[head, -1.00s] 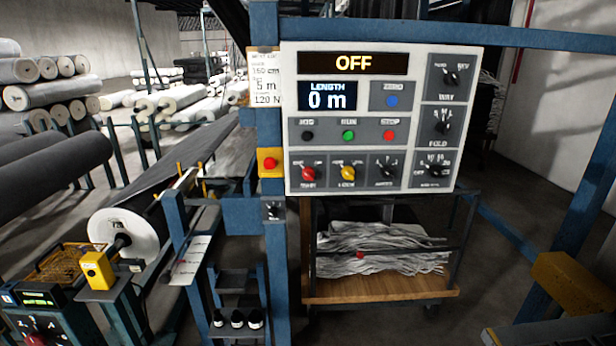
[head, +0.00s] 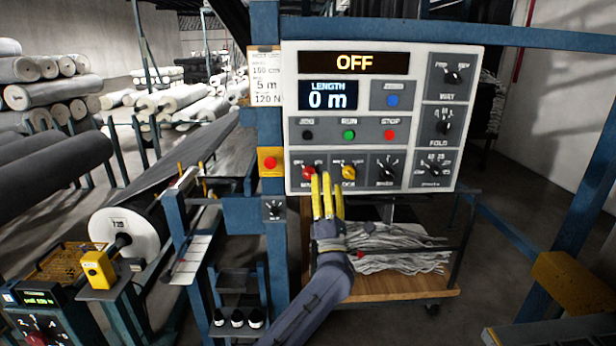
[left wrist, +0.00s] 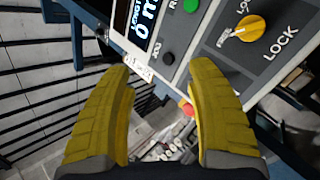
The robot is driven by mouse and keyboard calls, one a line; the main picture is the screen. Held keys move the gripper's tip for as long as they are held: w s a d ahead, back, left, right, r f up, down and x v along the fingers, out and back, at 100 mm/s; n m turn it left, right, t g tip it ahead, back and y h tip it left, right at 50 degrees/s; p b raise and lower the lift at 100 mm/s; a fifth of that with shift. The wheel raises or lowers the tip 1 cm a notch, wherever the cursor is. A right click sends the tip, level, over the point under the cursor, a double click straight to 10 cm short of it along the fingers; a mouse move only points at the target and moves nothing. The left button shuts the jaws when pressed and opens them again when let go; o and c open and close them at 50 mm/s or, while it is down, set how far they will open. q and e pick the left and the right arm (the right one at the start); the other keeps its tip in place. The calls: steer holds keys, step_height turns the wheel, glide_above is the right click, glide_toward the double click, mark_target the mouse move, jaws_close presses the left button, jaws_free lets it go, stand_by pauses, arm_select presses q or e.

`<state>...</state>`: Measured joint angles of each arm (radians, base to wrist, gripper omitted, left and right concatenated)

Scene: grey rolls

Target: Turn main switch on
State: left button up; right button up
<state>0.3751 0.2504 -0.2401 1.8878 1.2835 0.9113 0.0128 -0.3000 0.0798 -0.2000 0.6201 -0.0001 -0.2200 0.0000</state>
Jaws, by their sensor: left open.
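The main switch is a red knob (head: 309,172) at the lower left of the white control panel (head: 468,120). The big display (head: 354,63) reads OFF. My left gripper (head: 327,178) has yellow fingers that point up at the panel's lower edge, just right of the red knob, overlapping part of its label. In the left wrist view the two fingers (left wrist: 160,75) are spread apart with nothing held between them. Contact between finger and knob cannot be told. My right gripper is out of view.
The yellow lock knob (head: 348,172) sits close to the right of the fingers. Black, green and red (head: 389,135) buttons are above. A yellow box with a red button (head: 269,162) is on the blue post at left. A cart (head: 400,287) stands below.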

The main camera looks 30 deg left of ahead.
arm_select(q)
steer(key=s+a+r+n+g+y, duration=0.25)
steer(key=s+r+n+g, duration=0.2)
steer(key=n, duration=0.45)
steer(key=n+g+h, duration=0.2)
steer(key=n+h, duration=0.2)
steer(key=h, duration=0.3)
glide_toward(309, 176)
steer(key=x, duration=1.1)
steer(key=shift+w+f, duration=0.1)
steer(key=shift+c, duration=0.2)
steer(key=shift+m, duration=0.3)
jaws_close()
